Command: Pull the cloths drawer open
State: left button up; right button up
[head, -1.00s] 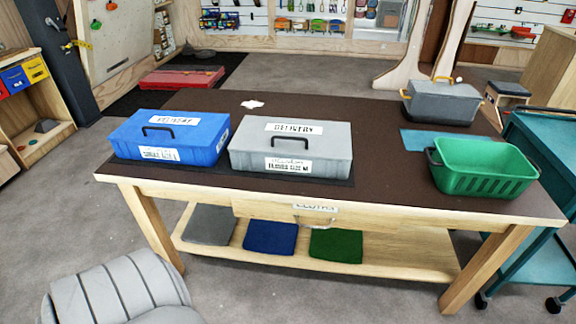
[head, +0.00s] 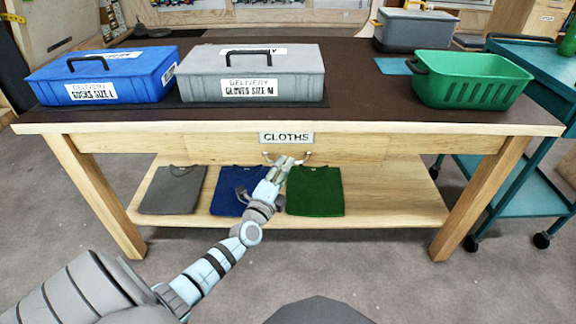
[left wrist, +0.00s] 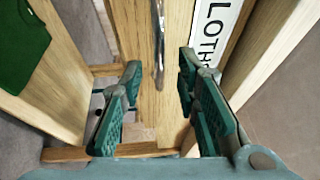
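The cloths drawer (head: 350,148) is a pale wood front under the tabletop, and it looks shut. A white CLOTHS label (head: 287,138) sits above its metal handle (head: 307,156). My left gripper (head: 280,168) is at the handle in the head view and covers part of it. In the left wrist view, the gripper (left wrist: 160,85) is open, its two green-padded fingers wide apart. The handle (left wrist: 158,45) shows as a thin bar between and just beyond the fingertips, apart from both. The label (left wrist: 212,35) is beyond the right finger. My right gripper is out of view.
On the wooden table (head: 360,120) stand a blue box (head: 110,80), a grey box (head: 250,70) and a green basket (head: 475,85). Folded grey, blue and green cloths lie on the lower shelf (head: 400,210). A teal cart (head: 530,160) stands to the right.

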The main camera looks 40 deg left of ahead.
pick_arm(q)
jog(key=shift+b+x, duration=0.35)
jog(key=shift+x, duration=1.2)
jog(key=shift+c, duration=0.4)
grip_shut()
